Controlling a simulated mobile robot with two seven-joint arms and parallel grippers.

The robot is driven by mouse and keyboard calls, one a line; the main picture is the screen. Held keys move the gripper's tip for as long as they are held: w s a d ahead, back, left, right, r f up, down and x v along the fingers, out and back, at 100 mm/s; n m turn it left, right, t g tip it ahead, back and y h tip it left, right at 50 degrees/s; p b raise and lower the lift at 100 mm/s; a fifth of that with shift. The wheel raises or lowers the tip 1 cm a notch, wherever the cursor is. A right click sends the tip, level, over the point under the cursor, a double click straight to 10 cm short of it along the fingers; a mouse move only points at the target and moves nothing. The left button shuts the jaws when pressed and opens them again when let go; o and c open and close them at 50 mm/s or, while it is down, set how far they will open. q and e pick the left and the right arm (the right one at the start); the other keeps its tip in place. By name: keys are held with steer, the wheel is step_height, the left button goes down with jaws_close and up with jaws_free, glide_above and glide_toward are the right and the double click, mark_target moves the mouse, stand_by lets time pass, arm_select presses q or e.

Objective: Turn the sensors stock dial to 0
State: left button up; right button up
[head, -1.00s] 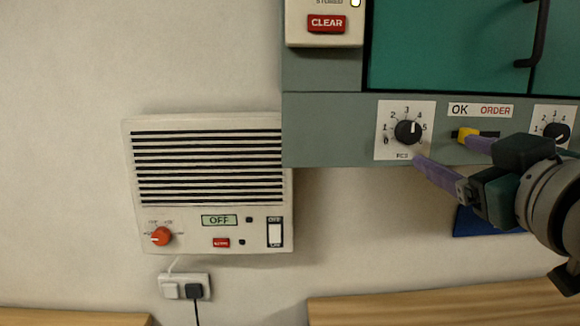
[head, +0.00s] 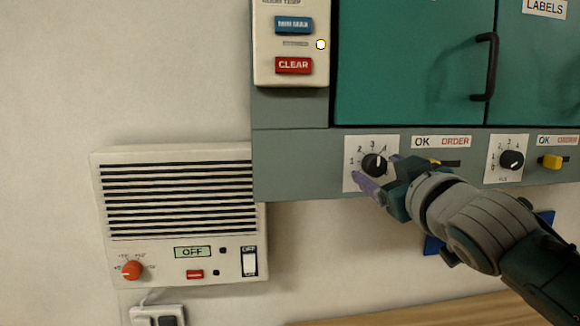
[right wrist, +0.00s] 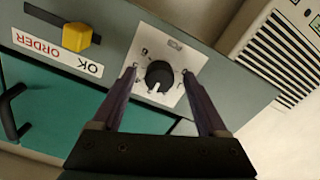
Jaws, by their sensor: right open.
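A black stock dial (head: 374,164) sits on a white numbered plate on the grey strip under the teal cabinet. Its white pointer points up, around 3 to 4. It also shows in the right wrist view (right wrist: 159,75). My right gripper (head: 377,180) is at this dial, its purple fingers open. In the right wrist view the fingers (right wrist: 163,80) stand on either side of the dial, apart from it. The small label under the dial is too small to read. A second black dial (head: 511,160) sits further right. My left gripper is not in view.
A yellow slider (right wrist: 76,36) sits beside the OK/ORDER label (head: 441,142); my right gripper partly covers it in the head view. Another yellow slider (head: 552,162) is at the right. A vented wall unit (head: 180,200) hangs at the left. A cabinet handle (head: 487,68) sticks out above.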

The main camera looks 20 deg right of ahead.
steer(key=shift+c, duration=0.3)
jaws_close()
stand_by(0.3)
